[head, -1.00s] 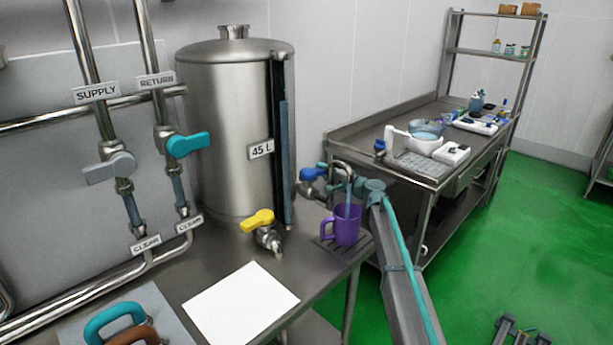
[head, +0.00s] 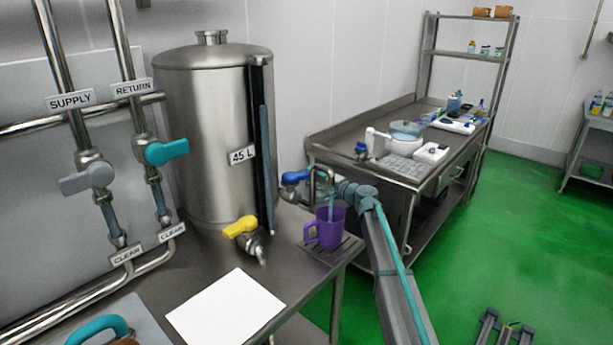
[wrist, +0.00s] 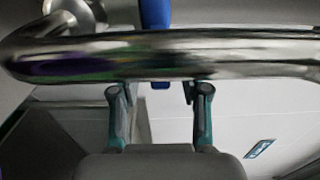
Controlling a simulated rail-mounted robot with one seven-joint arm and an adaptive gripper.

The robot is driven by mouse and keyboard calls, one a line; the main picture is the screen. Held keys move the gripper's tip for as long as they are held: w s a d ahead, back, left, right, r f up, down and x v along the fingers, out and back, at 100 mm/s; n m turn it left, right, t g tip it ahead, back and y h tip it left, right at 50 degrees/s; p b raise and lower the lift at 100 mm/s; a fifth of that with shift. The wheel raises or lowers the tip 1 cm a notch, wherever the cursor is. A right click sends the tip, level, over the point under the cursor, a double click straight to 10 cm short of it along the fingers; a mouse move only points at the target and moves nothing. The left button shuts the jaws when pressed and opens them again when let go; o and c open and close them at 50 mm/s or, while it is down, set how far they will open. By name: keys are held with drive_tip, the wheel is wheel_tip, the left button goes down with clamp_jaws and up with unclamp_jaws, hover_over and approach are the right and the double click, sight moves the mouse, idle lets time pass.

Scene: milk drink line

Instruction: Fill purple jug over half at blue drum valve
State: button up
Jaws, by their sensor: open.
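The purple jug (head: 325,232) stands upright on a drip grate (head: 334,251) at the table's edge, under the curved metal spout. A thin pale-blue stream (head: 331,206) runs from the spout into the jug; the level inside cannot be made out. The blue valve handle (head: 295,178) sits left of the spout at the drum (head: 205,140) marked 45 L. My gripper (wrist: 155,92) is open and empty. In the wrist view the blue handle (wrist: 155,14) lies beyond its fingers, behind a chrome pipe (wrist: 170,53). In the head view it is small, just right of the spout.
A yellow-handled tap (head: 241,227) projects left of the jug, beside a white sheet (head: 225,306). Supply and return pipes with a grey handle (head: 88,178) and a teal handle (head: 167,152) line the left wall. A second bench (head: 330,135) stands behind my arm.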

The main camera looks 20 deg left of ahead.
drive_tip(key=v, duration=0.8)
drive_tip(key=shift+d, duration=0.2)
drive_tip(key=shift+r, duration=0.1)
